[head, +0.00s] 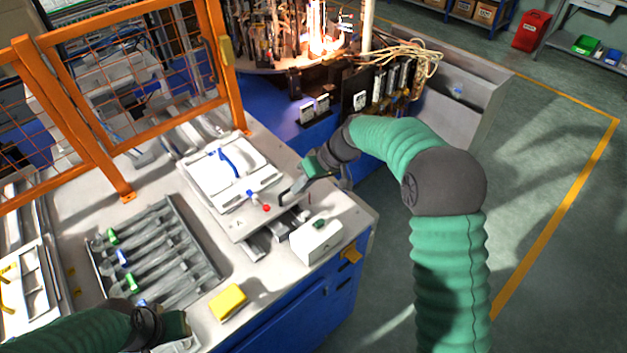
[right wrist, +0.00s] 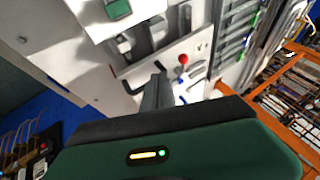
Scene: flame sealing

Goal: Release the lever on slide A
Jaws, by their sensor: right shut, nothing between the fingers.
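A white slide plate (head: 228,172) with a curved blue part on it lies on the bench. A lever with a red ball knob (head: 266,208) is at its near end. My right gripper (head: 285,196) is shut and empty, just right of the knob. In the right wrist view its fingers (right wrist: 157,88) are together, left of and below the knob; contact cannot be told. My left gripper (head: 178,324) is at the bottom left, its fingertips unclear.
A rack of grey bars with coloured clips (head: 150,250) lies left of the slide. A white box (head: 316,240) and a yellow block (head: 228,301) are near the bench's front edge. An orange mesh guard (head: 140,70) stands behind. Lit machinery (head: 322,40) is beyond.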

